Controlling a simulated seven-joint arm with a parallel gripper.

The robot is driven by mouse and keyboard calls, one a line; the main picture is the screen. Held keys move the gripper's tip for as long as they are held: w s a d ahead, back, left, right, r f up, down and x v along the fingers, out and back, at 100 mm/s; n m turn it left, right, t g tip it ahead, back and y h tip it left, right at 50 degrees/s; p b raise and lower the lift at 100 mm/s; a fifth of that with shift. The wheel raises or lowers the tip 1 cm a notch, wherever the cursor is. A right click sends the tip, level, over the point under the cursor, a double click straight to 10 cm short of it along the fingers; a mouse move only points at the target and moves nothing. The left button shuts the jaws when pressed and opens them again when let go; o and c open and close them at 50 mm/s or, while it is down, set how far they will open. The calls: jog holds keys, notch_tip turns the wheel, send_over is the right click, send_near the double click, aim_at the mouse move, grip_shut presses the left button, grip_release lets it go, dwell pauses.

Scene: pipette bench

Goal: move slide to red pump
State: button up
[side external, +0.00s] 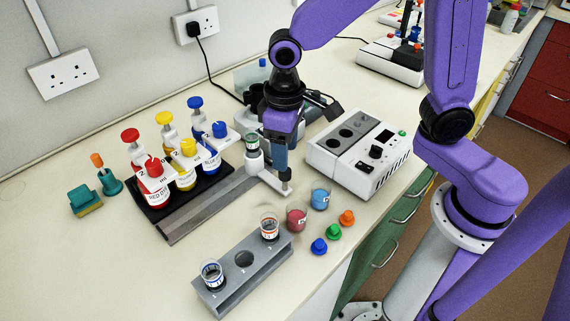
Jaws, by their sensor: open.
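The slide (254,160) is a pale carriage carrying a small vial, on a grey rail (196,212) in front of the pumps. It stands towards the rail's right end, to the right of the blue pump. A light arm with an upright knob (287,186) reaches from it towards the front. My gripper (283,172) points down, open, just above or around this knob; its fingers overlap in the picture, so contact is unclear. The red pump (152,184) is leftmost in the black tray (160,207), beside the yellow pump (185,173) and blue pump (209,160).
A grey rack (262,262) with two vials stands in front. A red beaker (296,218), blue beaker (320,199) and loose caps (334,233) lie near the bench edge. A white device (360,150) is right of my gripper. A teal block (86,200) is far left.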

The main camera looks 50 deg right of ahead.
jog(key=shift+f, duration=2.5)
grip_shut()
